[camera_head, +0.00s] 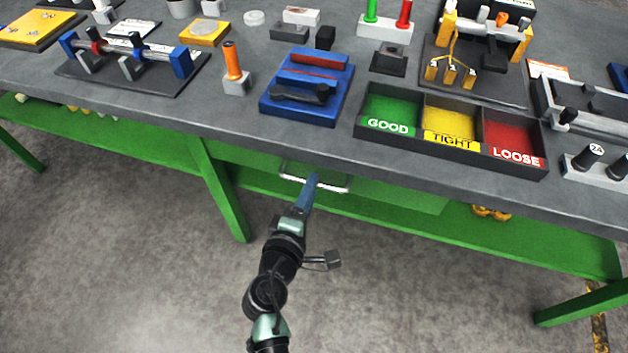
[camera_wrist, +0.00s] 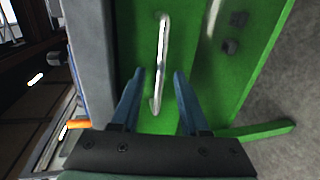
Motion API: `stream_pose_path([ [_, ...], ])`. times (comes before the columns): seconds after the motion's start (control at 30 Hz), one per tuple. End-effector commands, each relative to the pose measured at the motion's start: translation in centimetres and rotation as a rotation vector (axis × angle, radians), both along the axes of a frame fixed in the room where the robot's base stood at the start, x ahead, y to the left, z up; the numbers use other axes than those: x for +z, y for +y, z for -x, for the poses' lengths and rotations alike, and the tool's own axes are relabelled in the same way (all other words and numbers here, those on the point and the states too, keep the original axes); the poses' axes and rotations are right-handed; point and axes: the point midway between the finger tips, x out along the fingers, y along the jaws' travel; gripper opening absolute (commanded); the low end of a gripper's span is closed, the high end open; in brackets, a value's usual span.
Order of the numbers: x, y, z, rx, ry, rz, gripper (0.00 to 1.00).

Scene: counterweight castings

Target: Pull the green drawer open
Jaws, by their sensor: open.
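The green drawer (camera_wrist: 140,60) is set under the grey workbench top, and its green front fills the middle of the wrist view. Its silver bar handle (camera_wrist: 161,60) runs lengthwise between my fingers in that view. In the head view the handle (camera_head: 335,188) shows as a pale bar just below the bench edge, partly hidden by my gripper. My gripper (camera_wrist: 158,75) is open, its two blue fingers on either side of the handle's lower part, with gaps to it. In the head view my gripper (camera_head: 312,178) reaches up to the handle. I cannot tell whether the fingers touch the drawer front.
The bench top (camera_head: 300,150) overhangs the drawer. A sorting tray (camera_head: 450,152) marked GOOD, TIGHT and LOOSE sits near its front edge. A green leg (camera_head: 222,190) stands left of my gripper, and a green lower shelf (camera_head: 130,137) runs below. The floor in front is clear.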

Motion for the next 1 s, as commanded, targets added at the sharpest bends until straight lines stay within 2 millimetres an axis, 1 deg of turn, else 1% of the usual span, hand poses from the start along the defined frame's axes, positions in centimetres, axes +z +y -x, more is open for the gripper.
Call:
stream_pose_path([
  [0.03, -0.1, -0.3, -0.8, -0.002, -0.001, 0.000, 0.45],
  [0.2, -0.5, -0.8, -2.2, -0.001, 0.000, -0.001, 0.45],
  [0.33, -0.6, -0.9, -2.6, -0.001, 0.000, -0.001, 0.45],
  [0.57, -0.6, -0.9, -2.6, -0.001, 0.000, 0.000, 0.45],
  [0.67, -0.6, -0.9, -2.6, -0.001, 0.000, 0.000, 0.29],
  [0.8, -0.6, -0.9, -2.6, 0.000, 0.000, 0.000, 0.03],
  [0.83, -0.6, -0.9, -2.6, 0.000, 0.000, 0.000, 0.00],
  [1.0, -0.6, -0.8, -2.6, 0.000, 0.000, 0.000, 0.00],
])
